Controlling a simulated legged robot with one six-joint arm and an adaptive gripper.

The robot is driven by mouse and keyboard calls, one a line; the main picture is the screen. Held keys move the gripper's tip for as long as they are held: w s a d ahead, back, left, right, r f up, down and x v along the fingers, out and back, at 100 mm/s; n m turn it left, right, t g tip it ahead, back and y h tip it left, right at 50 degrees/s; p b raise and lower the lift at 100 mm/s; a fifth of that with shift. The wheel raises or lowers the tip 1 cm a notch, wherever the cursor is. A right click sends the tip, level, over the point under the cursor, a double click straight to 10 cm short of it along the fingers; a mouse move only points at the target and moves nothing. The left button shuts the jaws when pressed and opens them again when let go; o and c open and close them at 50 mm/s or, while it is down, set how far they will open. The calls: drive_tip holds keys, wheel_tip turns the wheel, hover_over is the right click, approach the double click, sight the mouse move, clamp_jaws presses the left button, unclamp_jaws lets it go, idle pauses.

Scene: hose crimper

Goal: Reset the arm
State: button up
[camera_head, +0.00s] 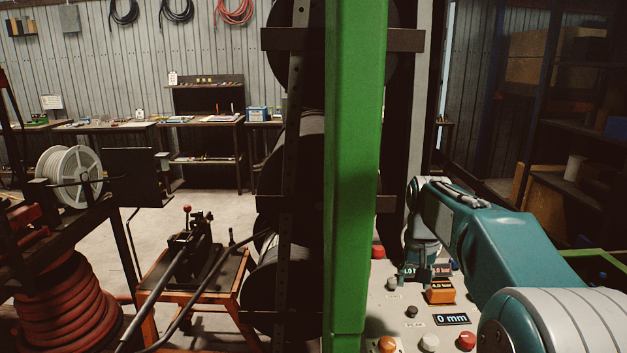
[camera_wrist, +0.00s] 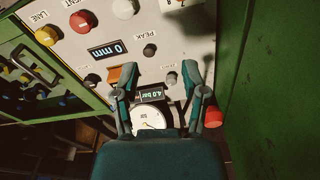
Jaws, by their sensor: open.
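My teal arm reaches in from the lower right in the head view and bends down over a light control panel (camera_head: 400,312). In the wrist view my gripper (camera_wrist: 160,72) has its two fingers spread apart with nothing between them.
A red knob (camera_wrist: 213,117) sits right of my gripper. A green post (camera_head: 350,180) rises left of the panel.

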drive_tip(key=s+a+n+t, duration=0.1)
drive_tip(key=s+a+t, duration=0.1)
drive_tip(key=s, duration=1.2)
drive_tip(key=s+a+f+n+t, duration=0.1)
drive_tip(key=s+a+t, duration=0.1)
drive_tip(key=s, duration=1.2)
drive_tip(key=shift+s+a+f+t, duration=0.3)
drive_tip(key=shift+s+a, duration=0.1)
drive_tip(key=shift+a, duration=0.15)
drive_tip(key=shift+r, duration=0.1)
idle(1.5)
